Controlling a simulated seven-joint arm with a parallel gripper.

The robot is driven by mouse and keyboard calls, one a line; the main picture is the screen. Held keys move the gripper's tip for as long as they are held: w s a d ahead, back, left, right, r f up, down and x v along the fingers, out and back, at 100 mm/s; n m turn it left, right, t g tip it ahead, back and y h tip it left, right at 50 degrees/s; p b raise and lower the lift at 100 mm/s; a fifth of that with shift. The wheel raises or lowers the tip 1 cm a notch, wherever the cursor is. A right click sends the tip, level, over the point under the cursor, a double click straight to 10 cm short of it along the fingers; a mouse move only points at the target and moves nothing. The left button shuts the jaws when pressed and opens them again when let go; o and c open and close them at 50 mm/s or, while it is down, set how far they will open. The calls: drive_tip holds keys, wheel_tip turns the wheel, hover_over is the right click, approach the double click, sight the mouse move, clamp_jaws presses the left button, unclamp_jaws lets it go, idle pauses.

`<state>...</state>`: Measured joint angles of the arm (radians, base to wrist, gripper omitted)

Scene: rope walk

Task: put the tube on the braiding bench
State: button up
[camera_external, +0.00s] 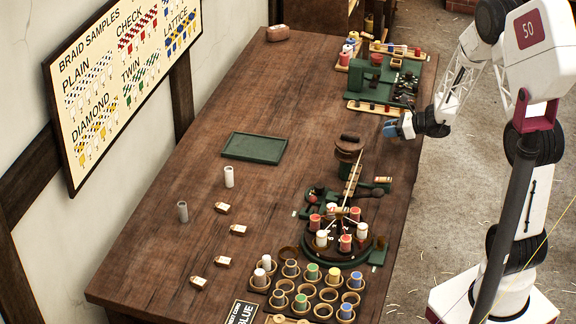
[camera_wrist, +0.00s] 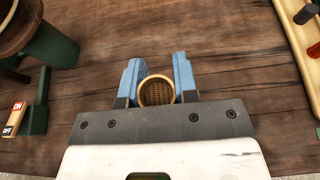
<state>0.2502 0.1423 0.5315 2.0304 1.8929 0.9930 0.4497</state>
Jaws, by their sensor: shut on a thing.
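My gripper (camera_external: 392,130) is over the right edge of the long brown wooden bench (camera_external: 190,110), toward its far end. In the wrist view, the blue fingers of my gripper (camera_wrist: 157,72) are shut on a round tan tube (camera_wrist: 157,91), seen end-on, with a pale rim and a brown woven-looking middle. Wooden planks show beyond it; I cannot tell how high it is held. In the external view the fingers and wrist hide the held tube. A white cylinder (camera_external: 229,177) and a grey cylinder (camera_external: 182,212) stand upright on the bench's left part.
A green tray (camera_external: 254,148) lies empty mid-bench. A round braiding device (camera_external: 340,240) with coloured bobbins stands at the right front, near a rack of cups (camera_external: 307,290). A green device (camera_external: 370,78) and bobbin racks stand at the far right. The bench's left and middle are mostly clear.

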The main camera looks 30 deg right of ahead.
drive_tip(key=shift+f, duration=1.65)
drive_tip(key=shift+f, duration=0.1)
drive_tip(key=o, duration=0.9)
drive_tip(key=shift+v, duration=6.1)
